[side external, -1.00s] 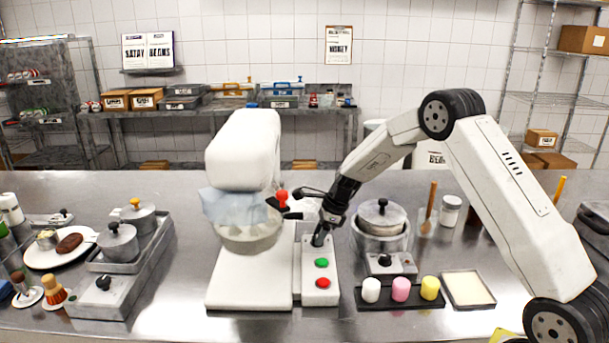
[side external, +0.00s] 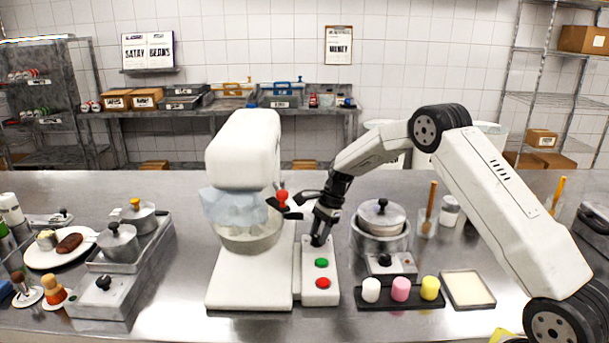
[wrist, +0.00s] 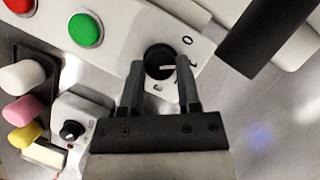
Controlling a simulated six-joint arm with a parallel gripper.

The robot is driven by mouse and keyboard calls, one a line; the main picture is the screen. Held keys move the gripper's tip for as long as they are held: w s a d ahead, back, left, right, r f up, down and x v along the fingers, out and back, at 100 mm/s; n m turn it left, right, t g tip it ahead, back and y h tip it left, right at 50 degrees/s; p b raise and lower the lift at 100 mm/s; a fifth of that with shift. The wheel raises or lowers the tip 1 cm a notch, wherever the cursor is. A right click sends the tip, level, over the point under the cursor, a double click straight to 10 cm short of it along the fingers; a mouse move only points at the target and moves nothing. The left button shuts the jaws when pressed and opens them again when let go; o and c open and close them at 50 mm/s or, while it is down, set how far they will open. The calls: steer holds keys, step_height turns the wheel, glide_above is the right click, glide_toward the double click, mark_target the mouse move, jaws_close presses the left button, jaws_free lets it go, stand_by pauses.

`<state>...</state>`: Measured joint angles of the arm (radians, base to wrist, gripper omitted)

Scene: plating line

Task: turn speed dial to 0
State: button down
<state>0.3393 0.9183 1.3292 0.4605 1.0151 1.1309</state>
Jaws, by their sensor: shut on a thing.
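A pale pointer line shows on the dial and does not point straight at the 0. My gripper (wrist: 160,75) is shut on the dial, one finger on each side of it; it shows in the side view (side external: 319,237) coming down on the box's far end. The green button (side external: 321,263) and red button (side external: 322,283) are nearer the camera on the same box. The fingers partly hide the dial's surrounding marks.
The white mixer (side external: 243,160) stands left of my gripper, with a red-knobbed lever (side external: 283,197) close by. A lidded pot (side external: 380,233) on a small burner stands to the right. White, pink and yellow pieces (side external: 400,288) sit on a black tray.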

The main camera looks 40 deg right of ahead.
steer(key=shift+w+n+g, duration=0.1)
steer(key=shift+n+g, duration=0.3)
steer(key=shift+n, duration=0.7)
steer(key=shift+c, duration=1.6)
jaws_free()
steer(key=shift+r, duration=0.1)
steer(key=v, duration=0.7)
steer(key=shift+d+r, duration=0.2)
steer(key=shift+r, duration=0.15)
